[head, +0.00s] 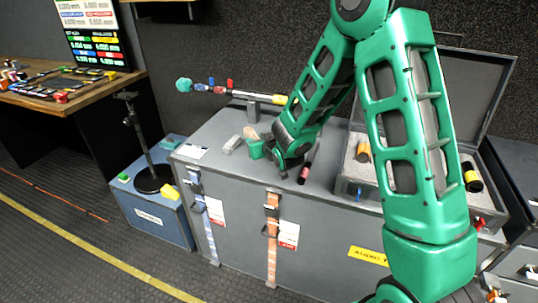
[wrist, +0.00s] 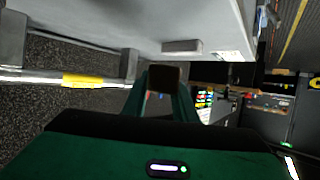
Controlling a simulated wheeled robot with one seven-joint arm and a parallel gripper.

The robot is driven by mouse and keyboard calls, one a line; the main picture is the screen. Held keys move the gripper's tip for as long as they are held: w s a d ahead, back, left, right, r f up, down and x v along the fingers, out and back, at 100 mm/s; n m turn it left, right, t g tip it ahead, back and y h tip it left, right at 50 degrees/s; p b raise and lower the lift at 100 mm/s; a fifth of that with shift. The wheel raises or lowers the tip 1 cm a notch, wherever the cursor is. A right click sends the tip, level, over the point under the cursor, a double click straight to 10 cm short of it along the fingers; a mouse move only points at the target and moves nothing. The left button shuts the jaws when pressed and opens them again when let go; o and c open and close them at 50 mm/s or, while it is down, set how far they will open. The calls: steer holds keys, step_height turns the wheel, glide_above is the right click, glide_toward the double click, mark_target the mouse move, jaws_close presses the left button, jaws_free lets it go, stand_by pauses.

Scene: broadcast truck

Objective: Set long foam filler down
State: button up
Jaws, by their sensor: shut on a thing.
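My gripper (wrist: 163,95) is shut on a small dark brownish block, the long foam filler (wrist: 163,75), whose squarish end shows between the fingers in the wrist view. In the head view my gripper (head: 257,148) is low over the left part of the large grey case top (head: 215,128). A tan piece of the held filler (head: 252,133) shows just beyond the fingers there. The rest of it is hidden. I cannot tell whether it touches the case top.
A grey block (head: 232,144) lies left of my gripper, and a dark red cylinder (head: 306,169) lies right of it. A pole with a yellow band (wrist: 82,81) runs behind. An open foam-lined case (head: 345,185) stands at right. The case top's front left is clear.

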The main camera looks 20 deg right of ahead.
steer(key=d+f, duration=0.1)
steer(key=d, duration=0.1)
steer(key=d+f, duration=0.2)
steer(key=d, duration=0.1)
steer(key=d+f, duration=0.2)
steer(key=d, duration=0.1)
steer(key=shift+w, duration=0.3)
steer(key=shift+f, duration=1.85)
steer(key=shift+a+f, duration=0.1)
steer(key=o, duration=1)
